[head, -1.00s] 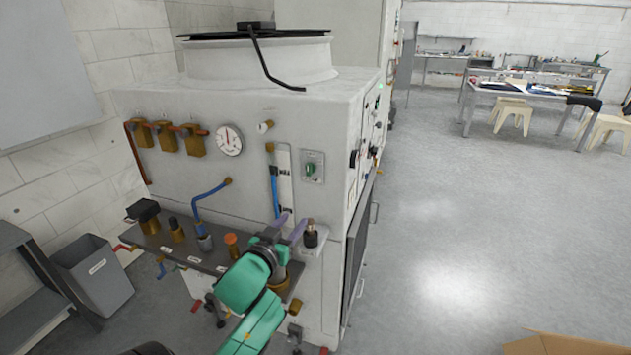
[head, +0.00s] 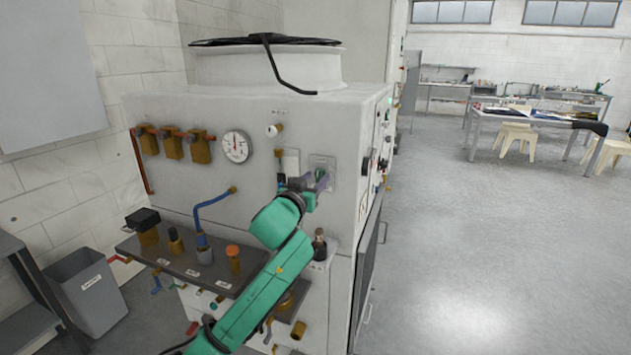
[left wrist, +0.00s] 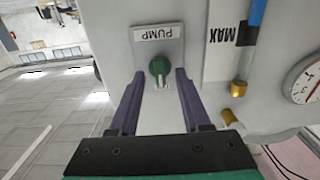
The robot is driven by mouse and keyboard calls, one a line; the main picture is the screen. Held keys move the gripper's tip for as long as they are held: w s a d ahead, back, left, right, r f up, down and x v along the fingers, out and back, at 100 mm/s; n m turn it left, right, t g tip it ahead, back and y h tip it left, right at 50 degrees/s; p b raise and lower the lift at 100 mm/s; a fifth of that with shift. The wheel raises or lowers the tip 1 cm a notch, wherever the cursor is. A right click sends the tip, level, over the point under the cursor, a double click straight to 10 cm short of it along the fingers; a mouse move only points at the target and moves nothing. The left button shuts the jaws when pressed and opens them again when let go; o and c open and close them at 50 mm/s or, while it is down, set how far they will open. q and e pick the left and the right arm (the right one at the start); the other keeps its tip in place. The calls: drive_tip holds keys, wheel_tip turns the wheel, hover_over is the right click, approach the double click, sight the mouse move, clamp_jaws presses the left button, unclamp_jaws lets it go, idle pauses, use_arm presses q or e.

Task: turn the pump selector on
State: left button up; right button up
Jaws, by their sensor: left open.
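The pump selector is a green knob (left wrist: 160,66) with a pale pointer, on a grey plate (left wrist: 146,43) labelled PUMP on the washer's front panel. In the left wrist view the knob is upper centre, between and slightly beyond the two purple fingertips. In the head view the selector plate (head: 322,163) is partly covered by my gripper. My left gripper (left wrist: 158,75) is open and empty, its fingers pointing at the panel on either side of the knob. It also shows in the head view (head: 312,184). I cannot tell whether the fingers touch the knob. My right gripper is not in view.
A level gauge marked MAX with a blue tube (left wrist: 253,30) is beside the selector. A round dial (head: 236,146) is farther left on the panel. A shelf (head: 180,262) with fittings and a black-topped valve (head: 319,245) are below. Open floor lies right.

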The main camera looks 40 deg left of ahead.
use_arm(q)
drive_tip(key=shift+w+a, duration=0.15)
drive_tip(key=shift+w, duration=0.25)
drive_tip(key=shift+s, duration=0.1)
clamp_jaws()
drive_tip(key=shift+m, duration=0.3)
drive_tip(key=m+p, duration=0.2)
drive_tip(key=m, duration=0.2)
drive_tip(key=shift+r, duration=0.1)
drive_tip(key=m+p, duration=0.2)
drive_tip(key=m, duration=0.2)
drive_tip(key=shift+m, duration=0.4)
drive_tip(key=m+p, duration=0.1)
drive_tip(key=m, duration=0.3)
drive_tip(key=shift+m+p, duration=0.3)
drive_tip(key=shift+p, duration=0.05)
drive_tip(key=shift+d+f+m+p, duration=0.15)
drive_tip(key=shift+m+p, duration=0.15)
drive_tip(key=shift+m, duration=0.65)
drive_tip(key=shift+d+f+m+p, duration=0.15)
drive_tip(key=shift+m+p, duration=0.1)
drive_tip(key=shift+m, duration=0.7)
drive_tip(key=shift+a, duration=0.1)
